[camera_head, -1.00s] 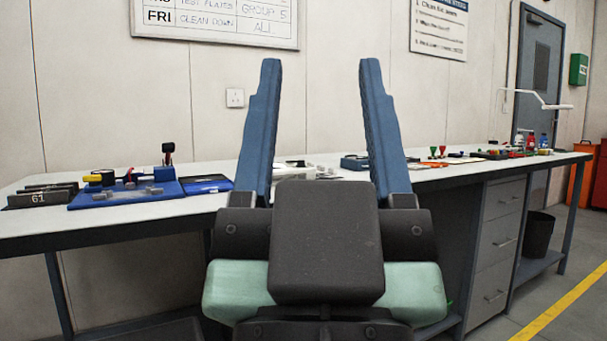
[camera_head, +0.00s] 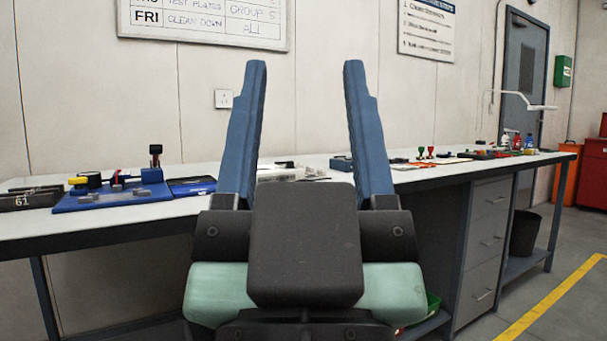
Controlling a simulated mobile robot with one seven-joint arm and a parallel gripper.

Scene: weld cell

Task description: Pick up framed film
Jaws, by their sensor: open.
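My gripper (camera_head: 305,70) is in the middle of the view, its two blue fingers upright and wide apart. I cannot make out a framed film for certain. Small pale items (camera_head: 290,172) lie on the bench behind the gap between the fingers, too small to identify. My gripper hides part of the bench top.
A blue board with tools (camera_head: 100,201) and a black block marked 61 (camera_head: 28,199) are at the left. A dark blue case (camera_head: 192,186) lies beside the board. Red and green stamp-like items (camera_head: 430,152) and bottles (camera_head: 516,140) stand further right. Grey drawers (camera_head: 485,240) are below.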

